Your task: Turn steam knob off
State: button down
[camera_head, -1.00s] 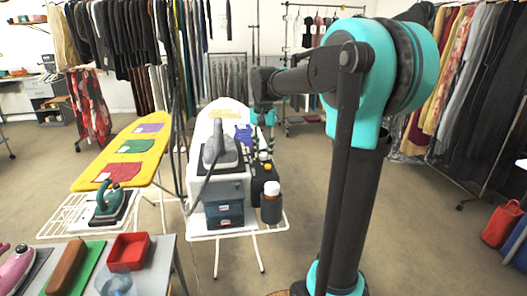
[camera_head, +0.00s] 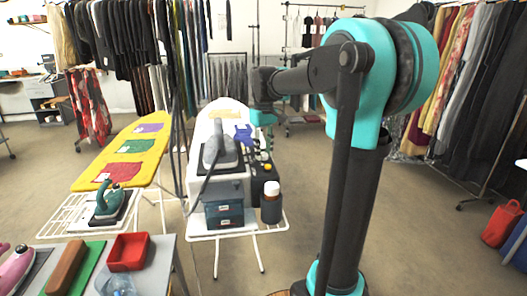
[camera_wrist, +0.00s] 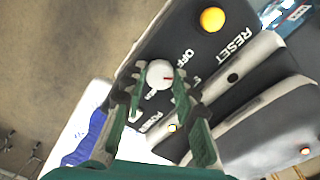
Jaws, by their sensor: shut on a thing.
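The steam knob (camera_wrist: 157,72) is a round white knob with a red mark, on the iron station's black control panel (camera_wrist: 215,75). In the wrist view its red mark points right, and an OFF label sits up and right of it. My gripper (camera_wrist: 159,88) has its two green fingers around the knob, one on each side, and is shut on it. The fingers partly hide the labels nearby. In the head view my gripper (camera_head: 264,119) is above the far end of the black panel (camera_head: 262,185), and I cannot make out the knob there.
A yellow RESET button (camera_wrist: 212,19) is close beside the knob. A grey steam iron (camera_head: 220,150) rests left of the panel. A blue cloth (camera_head: 243,135) lies near my gripper.

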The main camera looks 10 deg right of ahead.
aim_at(264, 154)
jog(key=n, duration=0.6)
jog(key=shift+n, duration=0.3)
dwell(0.4)
jog(key=c, duration=1.2)
grip_release()
notch_tip(264, 154, up, 12)
